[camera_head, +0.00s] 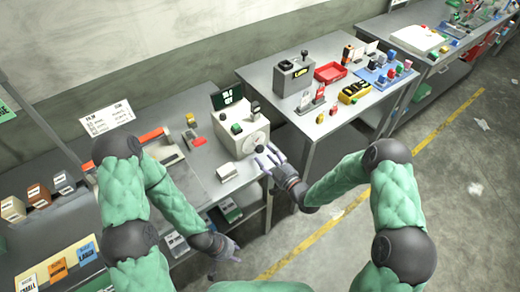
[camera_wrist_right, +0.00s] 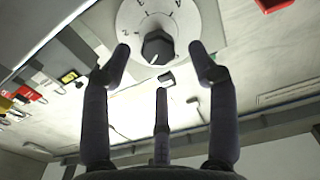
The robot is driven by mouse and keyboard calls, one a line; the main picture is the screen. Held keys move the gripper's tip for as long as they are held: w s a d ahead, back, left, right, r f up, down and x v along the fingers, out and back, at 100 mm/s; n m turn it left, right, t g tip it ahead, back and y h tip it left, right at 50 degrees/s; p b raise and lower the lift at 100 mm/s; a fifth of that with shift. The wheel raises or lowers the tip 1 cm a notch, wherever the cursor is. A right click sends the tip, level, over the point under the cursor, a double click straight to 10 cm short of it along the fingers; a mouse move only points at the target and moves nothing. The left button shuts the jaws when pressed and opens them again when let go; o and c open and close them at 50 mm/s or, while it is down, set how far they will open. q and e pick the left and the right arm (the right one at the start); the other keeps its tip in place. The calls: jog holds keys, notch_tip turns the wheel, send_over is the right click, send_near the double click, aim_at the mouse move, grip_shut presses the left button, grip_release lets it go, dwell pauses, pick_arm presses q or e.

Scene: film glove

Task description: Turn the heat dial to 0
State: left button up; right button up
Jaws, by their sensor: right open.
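The heat dial is a black faceted knob (camera_wrist_right: 158,47) on a round pale plate (camera_wrist_right: 134,20) with numbers around it. A small white mark on the knob points down and slightly left in the right wrist view. In the head view the dial (camera_head: 260,149) is on the front of a white machine (camera_head: 232,144). My right gripper (camera_head: 268,163) is open at the dial, its fingers spread to either side of the knob with visible gaps and a third finger below. My left gripper (camera_head: 227,251) hangs low before the bench, away from the dial; its finger opening is unclear.
The machine stands on a grey bench (camera_head: 190,178) with several small items. To the right, another table (camera_head: 290,108) holds a grey box (camera_head: 293,76), a red tray (camera_head: 330,72) and small parts. Open floor (camera_head: 440,200) lies to the right.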

aim_at(261, 150)
jog(key=shift+x, duration=2.45)
jog(key=c, duration=1.1)
